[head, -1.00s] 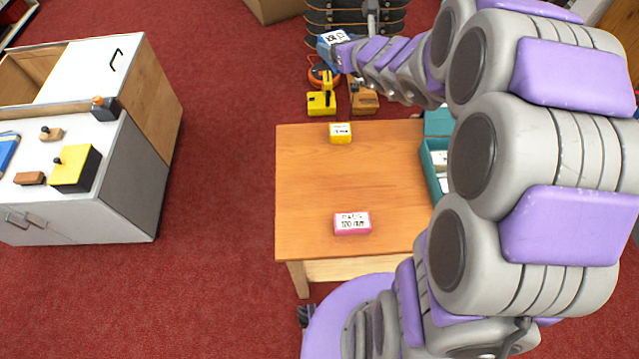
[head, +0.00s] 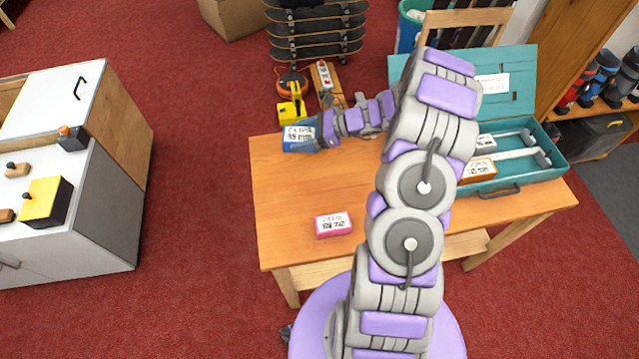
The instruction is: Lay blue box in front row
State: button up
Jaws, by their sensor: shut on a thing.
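The blue box (head: 297,139) has a white label on top and is held at the back left of the wooden table (head: 290,190). My gripper (head: 319,132) is shut on it from the right. I cannot tell whether the box touches the tabletop or is slightly above it. A pink box (head: 333,225) with a white label lies near the table's front edge.
An open teal case (head: 558,166) with an orange box (head: 478,169) and tools stands on the table's right. A white-topped cabinet (head: 75,190) stands at the left. The left-middle tabletop is clear.

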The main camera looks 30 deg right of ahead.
jog(key=s+d+f+n+g, duration=0.1)
jog(key=s+d+f, duration=0.1)
jog(key=s+f, duration=0.3)
jog(key=shift+s+d+g+y, duration=0.3)
jog(key=shift+s+d, duration=0.1)
jog(key=shift+s, duration=0.05)
jog(key=shift+f, duration=0.15)
jog(key=f, duration=0.3)
jog(key=f+b, duration=0.1)
jog(key=shift+a+f, duration=0.25)
jog(key=shift+f, duration=0.05)
jog(key=f, duration=0.4)
jog(key=shift+d+b, duration=0.2)
jog(key=shift+b, duration=0.15)
jog(key=shift+a+f, duration=0.1)
jog(key=shift+f, duration=0.3)
